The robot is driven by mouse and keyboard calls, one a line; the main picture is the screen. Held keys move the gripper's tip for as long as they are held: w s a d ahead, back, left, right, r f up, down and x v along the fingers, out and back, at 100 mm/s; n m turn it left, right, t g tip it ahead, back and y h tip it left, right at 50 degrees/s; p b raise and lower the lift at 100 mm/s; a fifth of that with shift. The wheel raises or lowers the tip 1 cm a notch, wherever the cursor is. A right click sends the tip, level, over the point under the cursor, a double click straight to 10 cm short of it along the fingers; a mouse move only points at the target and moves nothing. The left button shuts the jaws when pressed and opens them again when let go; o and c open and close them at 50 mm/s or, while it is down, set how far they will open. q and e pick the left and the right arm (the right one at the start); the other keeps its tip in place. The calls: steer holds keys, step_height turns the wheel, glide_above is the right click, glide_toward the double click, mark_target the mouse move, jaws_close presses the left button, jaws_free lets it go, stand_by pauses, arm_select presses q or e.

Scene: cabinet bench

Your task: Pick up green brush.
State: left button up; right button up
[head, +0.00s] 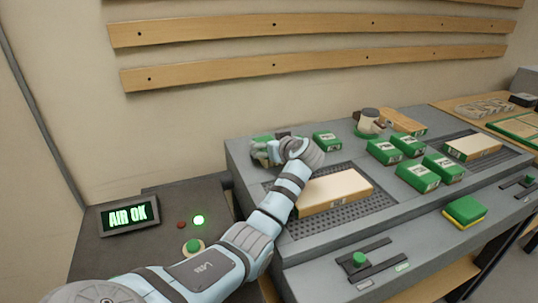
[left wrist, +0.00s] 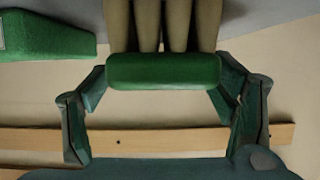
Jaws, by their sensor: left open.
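The green brush (left wrist: 163,71) shows in the left wrist view as a green bar with several thick tan bristle bundles beyond it. My left gripper (left wrist: 163,84) is open, with one finger near each end of the green bar. I cannot tell whether either finger touches it. In the head view my left gripper (head: 264,152) is at the back left of the grey bench, beside small green items. There the brush is mostly hidden or cannot be told apart from the gripper. My right gripper is not in view.
A green box (left wrist: 45,36) lies left of the brush in the left wrist view. In the head view a tan-topped block (head: 335,190) lies on a perforated panel close to my left arm. Several green boxes (head: 383,151) and a beige cup (head: 369,121) stand to the right.

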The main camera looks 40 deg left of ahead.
arm_select(q)
steer(key=shift+w+a+f, duration=0.15)
steer(key=shift+a+f, duration=0.1)
steer(key=shift+a, duration=0.35)
steer(key=c, duration=1.3)
